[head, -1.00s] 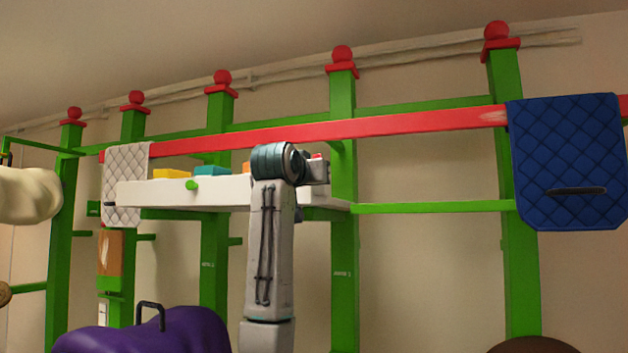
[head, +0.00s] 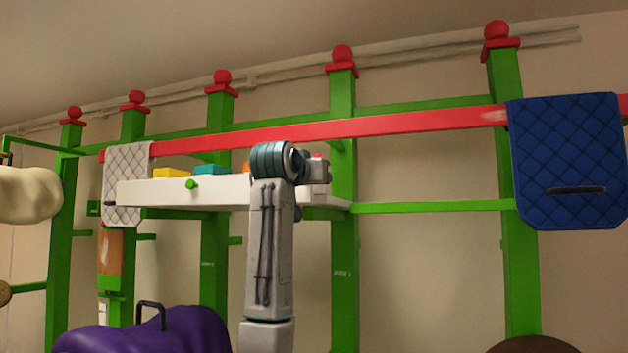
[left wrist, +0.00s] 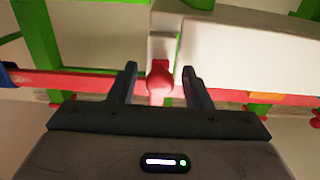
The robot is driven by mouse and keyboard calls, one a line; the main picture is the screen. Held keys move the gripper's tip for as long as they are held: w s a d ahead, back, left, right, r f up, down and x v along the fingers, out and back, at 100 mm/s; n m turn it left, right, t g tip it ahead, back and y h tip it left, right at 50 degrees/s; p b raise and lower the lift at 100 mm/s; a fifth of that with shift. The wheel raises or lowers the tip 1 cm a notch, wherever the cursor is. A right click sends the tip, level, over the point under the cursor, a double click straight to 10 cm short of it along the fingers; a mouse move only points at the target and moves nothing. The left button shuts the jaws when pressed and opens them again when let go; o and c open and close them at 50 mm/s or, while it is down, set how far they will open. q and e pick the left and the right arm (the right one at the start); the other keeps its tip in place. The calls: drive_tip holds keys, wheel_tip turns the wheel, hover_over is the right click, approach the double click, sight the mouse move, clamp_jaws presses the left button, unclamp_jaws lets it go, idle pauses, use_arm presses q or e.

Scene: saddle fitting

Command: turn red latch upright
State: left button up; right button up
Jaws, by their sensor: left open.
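The red latch (left wrist: 159,80) shows in the left wrist view as a rounded red piece beside a white block. It lies between the two fingers of my left gripper (left wrist: 160,80), which is open, with a gap on both sides. In the head view my left gripper (head: 318,174) is at the right part of the white shelf, mostly hidden behind my wrist. Only a small red bit (head: 318,156) shows above it there. I cannot tell how the latch is turned. My right gripper is not in view.
A long red rail (head: 400,124) runs above the white shelf (head: 150,194), which carries yellow and teal blocks. Green posts (head: 344,250) stand behind. A blue quilted pad (head: 568,140) hangs at right, a grey one (head: 122,170) at left. A purple saddle-like shape (head: 180,335) is below.

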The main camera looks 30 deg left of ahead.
use_arm(q)
drive_tip(key=b+v, duration=0.4)
drive_tip(key=v, duration=0.6)
drive_tip(key=shift+s+b, duration=0.3)
drive_tip(key=shift+b, duration=0.1)
